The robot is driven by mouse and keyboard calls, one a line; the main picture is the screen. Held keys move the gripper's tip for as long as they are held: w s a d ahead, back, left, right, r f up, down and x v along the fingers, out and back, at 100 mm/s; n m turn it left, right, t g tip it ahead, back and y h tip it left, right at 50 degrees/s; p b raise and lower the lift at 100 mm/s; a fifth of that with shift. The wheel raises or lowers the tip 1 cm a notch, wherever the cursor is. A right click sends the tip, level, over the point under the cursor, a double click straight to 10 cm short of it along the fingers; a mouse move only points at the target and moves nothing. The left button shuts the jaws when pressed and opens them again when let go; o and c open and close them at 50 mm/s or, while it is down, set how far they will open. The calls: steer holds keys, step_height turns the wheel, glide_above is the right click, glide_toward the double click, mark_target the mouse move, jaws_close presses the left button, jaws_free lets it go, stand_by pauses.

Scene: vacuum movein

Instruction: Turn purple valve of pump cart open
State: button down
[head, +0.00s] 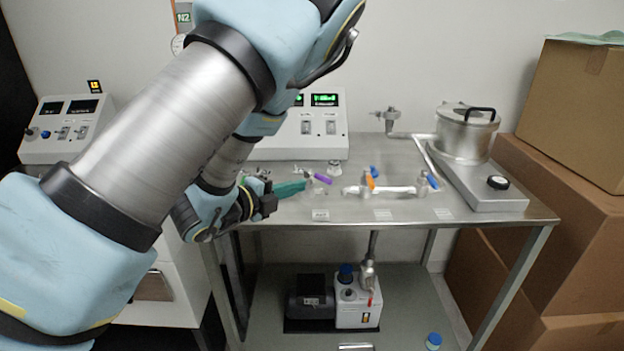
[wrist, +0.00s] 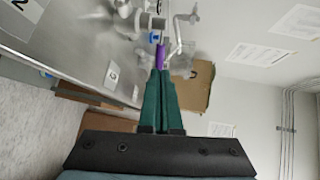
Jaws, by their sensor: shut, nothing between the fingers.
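The purple valve handle (head: 322,178) is on small glass or metal fittings near the front edge of the steel cart top (head: 400,210). My gripper (head: 303,187) points to the right in the head view, its green fingers together and empty, with the tips just left of the purple handle. In the wrist view the purple handle (wrist: 160,55) shows straight beyond the closed green fingertips (wrist: 161,73). I cannot tell whether the tips touch it. My arm covers the left part of the cart in the head view.
An orange-handled valve (head: 370,181) and a blue-handled valve (head: 432,181) stand on white piping to the right. A pump (head: 357,303) sits on the lower shelf. Cardboard boxes (head: 570,120) stand beside the cart.

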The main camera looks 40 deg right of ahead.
mark_target(322, 180)
steer(key=shift+p+x, duration=0.95)
steer(key=shift+x, duration=1.75)
